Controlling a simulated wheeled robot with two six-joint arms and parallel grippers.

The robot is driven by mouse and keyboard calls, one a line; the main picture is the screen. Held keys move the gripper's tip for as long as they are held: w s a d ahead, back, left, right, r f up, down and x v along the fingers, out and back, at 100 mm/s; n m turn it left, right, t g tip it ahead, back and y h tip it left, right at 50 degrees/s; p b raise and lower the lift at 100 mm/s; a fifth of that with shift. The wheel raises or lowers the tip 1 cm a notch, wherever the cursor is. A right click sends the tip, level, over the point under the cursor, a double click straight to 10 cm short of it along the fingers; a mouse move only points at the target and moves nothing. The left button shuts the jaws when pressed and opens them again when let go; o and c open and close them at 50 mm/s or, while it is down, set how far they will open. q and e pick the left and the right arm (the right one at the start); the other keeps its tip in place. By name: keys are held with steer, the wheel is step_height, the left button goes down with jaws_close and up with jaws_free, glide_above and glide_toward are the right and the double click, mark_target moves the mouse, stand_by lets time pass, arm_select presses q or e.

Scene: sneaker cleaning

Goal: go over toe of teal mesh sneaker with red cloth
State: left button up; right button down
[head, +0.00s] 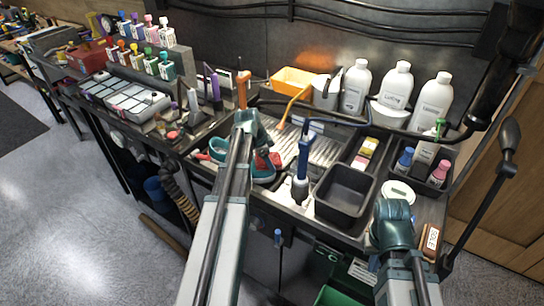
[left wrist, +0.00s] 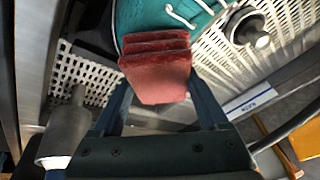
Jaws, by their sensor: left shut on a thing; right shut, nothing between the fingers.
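The teal sneaker (head: 217,147) lies on the ribbed tray of the bench, partly hidden behind my left arm in the head view. In the left wrist view its teal upper (left wrist: 185,20) with white laces fills the top middle. My left gripper (left wrist: 157,92) is shut on a folded red cloth (left wrist: 155,65). The cloth overlaps the edge of the sneaker in that view; I cannot tell how firmly it touches. In the head view my left gripper (head: 264,155) is over the sneaker. My right gripper (head: 393,222) is shut and empty at the bench's front right, by a white round tub (head: 397,192).
A black bin (head: 345,193) and a blue-handled upright tool (head: 301,172) stand right of the sneaker. White bottles (head: 395,86) and a yellow-orange bin (head: 294,80) line the back. A brown block labelled SOLE (head: 431,241) lies right of my right gripper.

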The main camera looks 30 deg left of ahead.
arm_select(q)
steer(key=shift+s, duration=0.8)
steer(key=shift+s, duration=0.1)
steer(key=shift+s, duration=1.95)
steer(key=shift+w+r, duration=0.1)
step_height(320, 180, up, 6)
steer(key=d+p, duration=0.1)
steer(key=p, duration=0.5)
steer(key=shift+d, duration=0.3)
steer(key=shift+d+r+p, duration=0.2)
steer(key=shift+r+p, duration=0.5)
steer(key=shift+p, duration=0.05)
steer(key=shift+d+r+p, duration=0.15)
steer(key=shift+r+p, duration=0.5)
steer(key=shift+p, duration=0.1)
